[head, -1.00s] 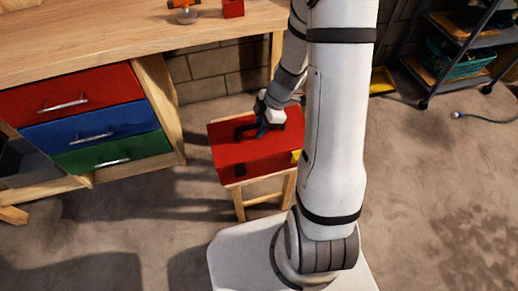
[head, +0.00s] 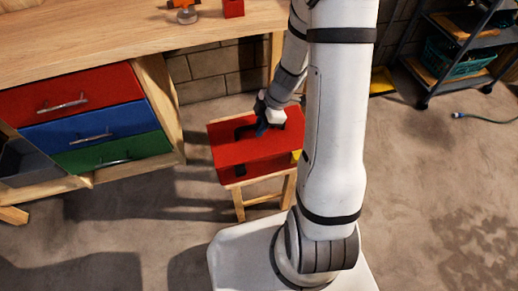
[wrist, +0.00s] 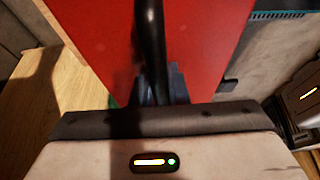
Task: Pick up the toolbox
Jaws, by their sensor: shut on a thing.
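The red toolbox (head: 232,153) sits on a small wooden stool (head: 265,198) beside the workbench. It has a black handle on top (head: 243,132) and dark latches on its front side. My gripper (head: 262,129) is at the handle, above the toolbox lid. In the wrist view the red lid (wrist: 205,45) fills the middle, and the black handle (wrist: 150,40) runs down between the fingers. My gripper (wrist: 160,85) is shut on the handle. My arm hides the right end of the toolbox in the head view.
A workbench (head: 100,45) with red, blue and green drawers (head: 85,130) stands at the left and back. A dark shelf cart (head: 460,55) with a teal basket stands at the back right. A cable (head: 485,118) lies on the floor.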

